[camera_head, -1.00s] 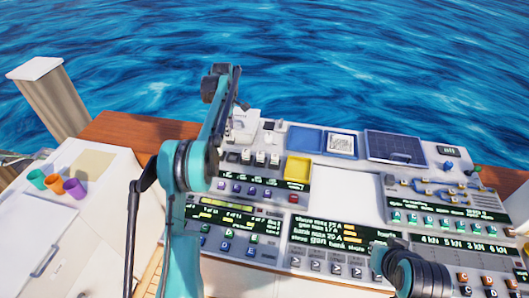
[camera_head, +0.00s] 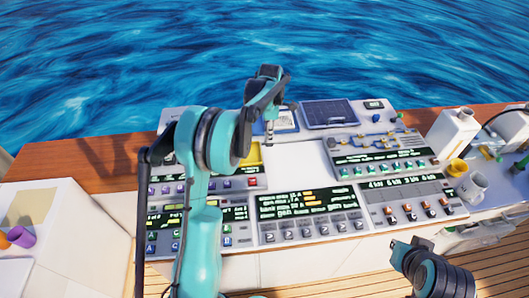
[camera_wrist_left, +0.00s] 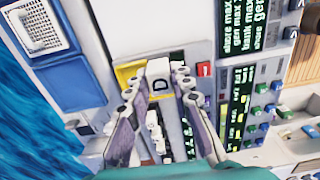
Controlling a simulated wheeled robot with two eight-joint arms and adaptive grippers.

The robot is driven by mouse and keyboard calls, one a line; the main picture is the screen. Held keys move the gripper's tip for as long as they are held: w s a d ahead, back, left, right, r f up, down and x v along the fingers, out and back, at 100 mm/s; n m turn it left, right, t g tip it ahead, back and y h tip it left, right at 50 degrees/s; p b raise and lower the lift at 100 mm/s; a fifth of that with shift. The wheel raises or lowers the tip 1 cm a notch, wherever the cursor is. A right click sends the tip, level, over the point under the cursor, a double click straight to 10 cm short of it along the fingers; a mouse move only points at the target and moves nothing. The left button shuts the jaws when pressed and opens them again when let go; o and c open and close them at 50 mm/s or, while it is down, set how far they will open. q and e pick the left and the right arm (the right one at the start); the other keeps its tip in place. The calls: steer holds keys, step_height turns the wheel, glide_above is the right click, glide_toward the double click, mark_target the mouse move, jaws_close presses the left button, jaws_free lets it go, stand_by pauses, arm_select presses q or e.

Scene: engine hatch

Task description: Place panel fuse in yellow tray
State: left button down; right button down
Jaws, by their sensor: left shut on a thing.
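The panel fuse is a white block marked with a dark D (camera_wrist_left: 158,72), held between the two fingers of my left gripper (camera_wrist_left: 158,98) in the left wrist view. In the head view, my left gripper (camera_head: 269,128) is above the back of the console and hides part of it. The yellow tray (camera_head: 254,155) lies just below and left of the fingertips there. In the left wrist view the yellow tray (camera_wrist_left: 129,75) shows behind the fuse, partly hidden by it and the fingers. My right gripper (camera_head: 412,247) is low at the right, apart from the console; its jaws are unclear.
Blue panel (camera_head: 286,120) and solar panel (camera_head: 329,113) lie behind the tray. Rows of switches and buttons fill the console (camera_head: 309,203). A blank white area (camera_head: 296,162) lies right of the tray.

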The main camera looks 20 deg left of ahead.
arm_select(q)
steer(key=shift+s+a+f+b, duration=0.15)
steer(key=shift+a+f+b, duration=0.25)
steer(key=shift+a+f, duration=2.4)
steer(key=shift+s+a+f+b, duration=0.15)
steer(key=shift+a+f+b, duration=0.25)
steer(key=shift+a+f, duration=2.4)
steer(key=shift+r, duration=0.1)
steer(key=c, duration=1.3)
jaws_free()
steer(key=shift+f, duration=0.2)
steer(key=shift+c, duration=0.2)
